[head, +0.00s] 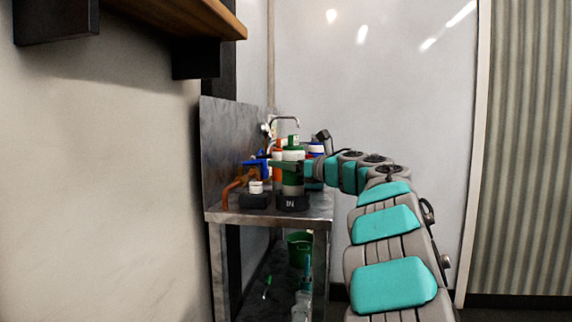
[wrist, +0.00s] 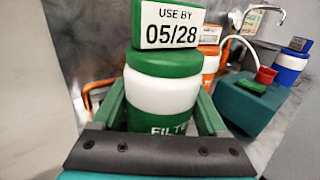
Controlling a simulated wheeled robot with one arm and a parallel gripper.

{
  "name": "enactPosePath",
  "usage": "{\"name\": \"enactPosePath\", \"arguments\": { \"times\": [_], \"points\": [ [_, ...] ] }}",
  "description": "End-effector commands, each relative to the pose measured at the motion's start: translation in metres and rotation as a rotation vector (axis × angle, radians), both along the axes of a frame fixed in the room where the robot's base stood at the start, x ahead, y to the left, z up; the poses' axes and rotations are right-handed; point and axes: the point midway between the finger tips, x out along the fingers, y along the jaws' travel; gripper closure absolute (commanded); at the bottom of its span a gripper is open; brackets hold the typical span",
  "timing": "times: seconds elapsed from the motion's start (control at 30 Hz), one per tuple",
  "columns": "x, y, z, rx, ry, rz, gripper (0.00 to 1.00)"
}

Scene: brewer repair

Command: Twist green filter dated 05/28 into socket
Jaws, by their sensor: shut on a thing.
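The green-and-white filter (wrist: 163,97) stands upright between my gripper's fingers in the wrist view. Its tag (wrist: 171,34) reads "USE BY 05/28". My gripper (wrist: 163,85) is shut on it, one green finger on each side. In the head view the filter (head: 292,184) is over the black socket block marked "IN" (head: 292,203), with my gripper (head: 284,165) across its upper part. The filter's lower end meets or nearly meets the block. I cannot tell how deep it sits, and the wrist view hides that end.
An orange filter (wrist: 211,62) and a blue one (wrist: 288,66) stand behind. A teal box with a red knob (wrist: 252,100) is to the right. A second black block with a white top (head: 256,192) and an orange pipe (head: 232,187) are left. A shelf (head: 180,18) overhangs upper left.

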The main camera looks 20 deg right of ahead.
Motion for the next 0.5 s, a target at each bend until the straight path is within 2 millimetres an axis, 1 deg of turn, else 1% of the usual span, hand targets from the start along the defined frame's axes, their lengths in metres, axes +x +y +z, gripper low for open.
{"name": "enactPosePath", "arguments": {
  "times": [0.33, 0.5],
  "points": [
    [0.0001, -0.0003, -0.0012, 0.000, -0.001, 0.011, 0.80],
    [0.0009, -0.0028, -0.0002, 0.003, -0.002, 0.097, 0.80]
  ]
}}
